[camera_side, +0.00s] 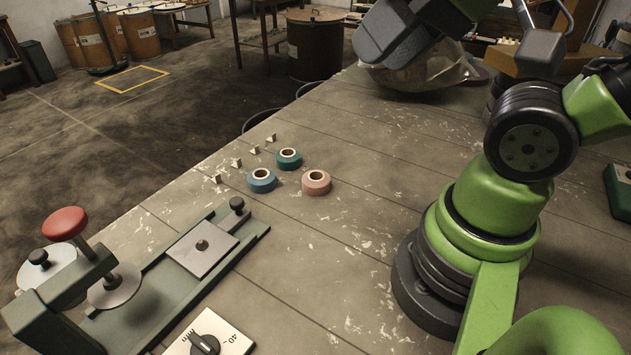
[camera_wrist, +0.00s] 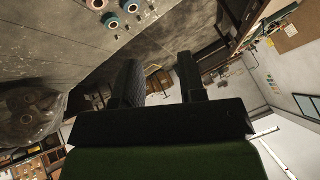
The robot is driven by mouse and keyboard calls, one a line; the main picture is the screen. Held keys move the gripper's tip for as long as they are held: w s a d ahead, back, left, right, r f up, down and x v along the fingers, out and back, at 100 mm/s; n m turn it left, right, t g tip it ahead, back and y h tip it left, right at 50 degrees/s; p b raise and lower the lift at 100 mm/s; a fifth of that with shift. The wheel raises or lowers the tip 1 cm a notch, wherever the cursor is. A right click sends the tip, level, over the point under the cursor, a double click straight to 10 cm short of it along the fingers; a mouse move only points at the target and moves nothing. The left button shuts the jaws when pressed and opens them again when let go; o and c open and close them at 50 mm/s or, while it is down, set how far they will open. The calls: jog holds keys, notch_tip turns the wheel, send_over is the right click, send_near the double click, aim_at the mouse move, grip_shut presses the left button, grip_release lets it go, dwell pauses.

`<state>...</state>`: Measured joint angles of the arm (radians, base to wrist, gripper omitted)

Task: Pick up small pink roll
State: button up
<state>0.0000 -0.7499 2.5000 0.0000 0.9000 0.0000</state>
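The small pink roll (camera_side: 317,186) lies flat on the worn table in the side view, to the right of a blue roll (camera_side: 262,182) and a teal roll (camera_side: 288,160). In the wrist view, the pink roll (camera_wrist: 97,4) shows at the top edge, partly cut off, near the teal roll (camera_wrist: 111,21) and blue roll (camera_wrist: 132,6). My gripper (camera_wrist: 157,63) has its two dark fingers spread apart, with nothing between them. It is raised well away from the rolls; its fingers are not clearly seen in the side view.
Several small white pieces (camera_side: 236,162) stand along the table edge beside the rolls. A green winding fixture (camera_side: 202,246) with a red knob (camera_side: 65,223) and a dial box (camera_side: 208,337) are at the lower left. A clear plastic bag (camera_side: 420,72) lies at the back. Table around the pink roll is open.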

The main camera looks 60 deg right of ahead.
jog(key=o, duration=1)
jog(key=n+g+h, duration=0.2)
jog(key=n+g, duration=0.5)
jog(key=n, duration=0.8)
send_over(315, 177)
notch_tip(315, 177, down, 21)
jog(key=f, duration=0.4)
jog(key=shift+s+a+f, duration=0.2)
jog(key=shift+s, duration=0.15)
jog(key=shift+a+f, duration=0.2)
jog(key=shift+f, duration=1.2)
jog(key=shift+a+f, duration=0.15)
jog(key=shift+f, duration=1.2)
